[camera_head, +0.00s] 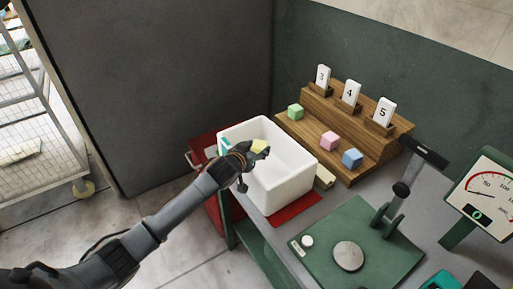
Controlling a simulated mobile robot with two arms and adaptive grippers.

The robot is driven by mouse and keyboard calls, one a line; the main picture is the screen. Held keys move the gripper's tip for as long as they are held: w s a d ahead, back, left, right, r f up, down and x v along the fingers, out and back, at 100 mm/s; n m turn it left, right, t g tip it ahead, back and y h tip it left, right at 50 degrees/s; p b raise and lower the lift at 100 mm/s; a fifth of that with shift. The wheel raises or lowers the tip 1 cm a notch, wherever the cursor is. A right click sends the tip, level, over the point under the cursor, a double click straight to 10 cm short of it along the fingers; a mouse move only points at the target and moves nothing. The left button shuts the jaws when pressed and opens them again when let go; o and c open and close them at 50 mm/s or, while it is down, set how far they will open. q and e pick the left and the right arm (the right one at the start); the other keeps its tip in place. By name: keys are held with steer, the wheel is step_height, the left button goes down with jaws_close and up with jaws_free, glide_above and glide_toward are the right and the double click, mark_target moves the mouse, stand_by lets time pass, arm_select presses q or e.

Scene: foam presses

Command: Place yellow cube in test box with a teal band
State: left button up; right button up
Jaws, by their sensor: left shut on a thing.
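The yellow cube (258,146) is held at the tip of my left gripper (255,152), over the far left part of the white test box (292,185). My left gripper is shut on the cube and partly hides it. I cannot tell how high the cube is above the floor. My right gripper is not in view.
A stepped wooden rack (343,128) holds a green cube (295,112), a pink cube (329,141), a blue cube (352,158) and number cards. A green press (358,250) and a dial gauge (484,192) stand right. A red mat (296,213) lies under the box.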

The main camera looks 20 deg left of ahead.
arm_select(q)
steer(key=shift+s+f, duration=0.15)
steer(key=shift+f, duration=0.35)
steer(key=o, duration=0.5)
steer(key=shift+o, duration=0.8)
steer(key=shift+s+f, duration=0.1)
steer(key=shift+f, duration=0.15)
steer(key=shift+r, duration=0.25)
steer(key=shift+r+p, duration=0.3)
steer(key=shift+r, duration=0.2)
steer(key=b+v, duration=0.2)
steer(key=v, duration=0.9)
steer(key=shift+s+r, duration=0.2)
steer(key=shift+r, duration=0.2)
